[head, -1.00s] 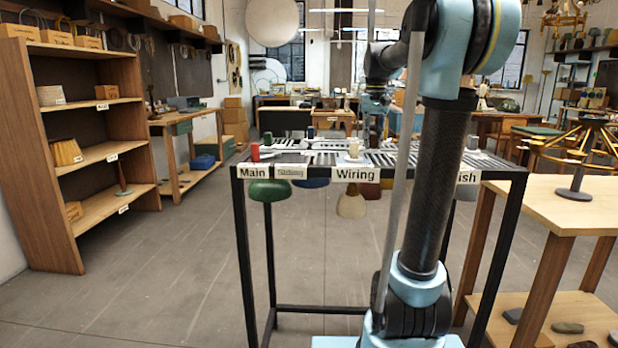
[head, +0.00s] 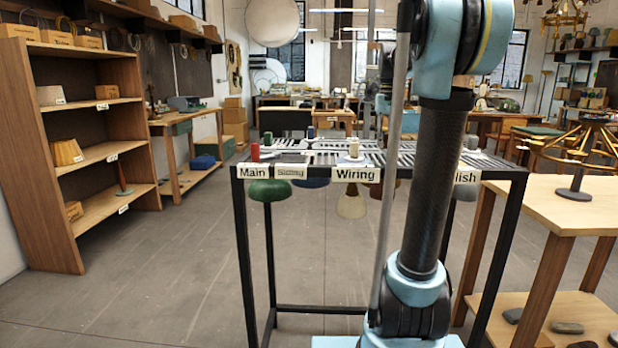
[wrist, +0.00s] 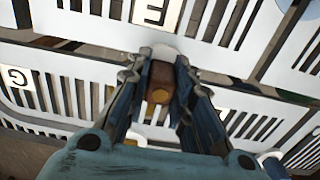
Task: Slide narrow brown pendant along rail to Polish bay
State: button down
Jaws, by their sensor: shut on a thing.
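My gripper (wrist: 160,85) is shut on a small brown piece (wrist: 161,72) with an orange-yellow end, which shows between its fingers over the slotted rail top in the wrist view. In the head view my arm hides the gripper. A brown pendant shade (head: 377,190) hangs under the rail just right of the Wiring sign (head: 356,175), partly behind my arm. The slotted rail rack (head: 300,157) stands in front of me. The Polish sign (head: 467,177) is at its right end, with only its last letters showing.
A green shade (head: 268,190) hangs under the Main sign (head: 252,171), a blue one (head: 312,183) beside it, and a cream one (head: 351,206) under Wiring. A red knob (head: 255,152) stands on the left end. A wooden table (head: 560,205) is close on the right.

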jog(key=d, duration=1.6)
jog(key=shift+s, duration=0.3)
jog(key=shift+s+a+f, duration=0.1)
dwell(0.4)
jog(key=s, duration=1.4)
jog(key=shift+a, duration=0.25)
jog(key=shift+w, duration=0.1)
jog(key=c, duration=1.3)
grip_release()
